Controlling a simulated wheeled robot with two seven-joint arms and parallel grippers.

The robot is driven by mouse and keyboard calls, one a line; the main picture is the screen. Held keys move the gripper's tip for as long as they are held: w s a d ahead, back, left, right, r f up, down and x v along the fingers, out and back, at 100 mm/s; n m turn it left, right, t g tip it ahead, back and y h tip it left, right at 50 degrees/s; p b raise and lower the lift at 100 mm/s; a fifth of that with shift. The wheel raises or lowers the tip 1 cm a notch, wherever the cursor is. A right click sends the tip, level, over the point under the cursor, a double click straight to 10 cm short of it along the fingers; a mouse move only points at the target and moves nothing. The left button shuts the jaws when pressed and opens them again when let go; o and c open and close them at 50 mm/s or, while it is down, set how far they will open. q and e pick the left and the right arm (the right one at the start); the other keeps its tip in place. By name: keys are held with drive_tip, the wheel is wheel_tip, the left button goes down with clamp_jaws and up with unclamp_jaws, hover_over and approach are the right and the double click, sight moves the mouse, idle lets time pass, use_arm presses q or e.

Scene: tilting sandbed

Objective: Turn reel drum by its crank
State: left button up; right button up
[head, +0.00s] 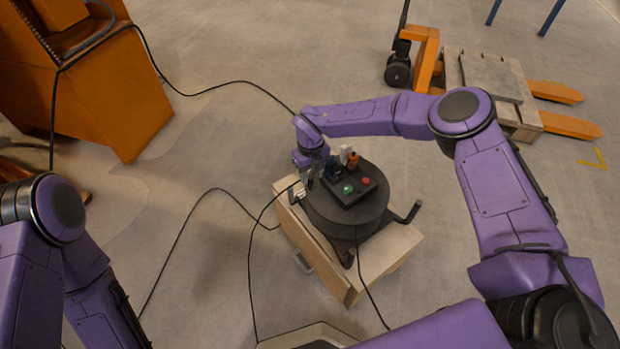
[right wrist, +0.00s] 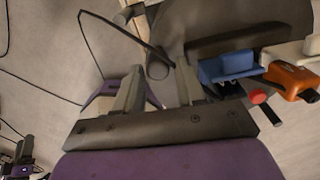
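The reel drum (head: 318,212) is a dark round drum on a pale wooden box in the head view. A dark bent bar with a knob-like end (head: 413,212) sticks out at its right side; I cannot tell if this is the crank. My right gripper (head: 308,173) is over the drum's upper left edge. In the right wrist view its two grey fingers (right wrist: 158,88) stand apart with nothing clearly held between them. A thin black line and a dark rounded piece (right wrist: 157,67) show near the fingertips. My left gripper does not show clearly; only its arm is at the lower left.
A black control box (head: 350,190) with green and red buttons lies on the drum, beside blue, white and orange items. The wooden box (head: 385,258) stands on the floor. Black cables cross the floor. An orange cabinet (head: 105,95) is upper left, a pallet truck (head: 425,55) upper right.

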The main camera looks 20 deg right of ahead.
drive_tip(key=shift+f, duration=1.1)
drive_tip(key=shift+a, duration=0.1)
clamp_jaws()
drive_tip(key=shift+w+d+f+m+b, duration=0.25)
drive_tip(key=shift+w+m+b, duration=0.25)
drive_tip(key=shift+b, duration=0.3)
drive_tip(key=shift+w+r+m, duration=0.1)
drive_tip(key=shift+w+m, duration=0.2)
drive_tip(key=shift+w, duration=0.05)
drive_tip(key=shift+r, duration=0.2)
unclamp_jaws()
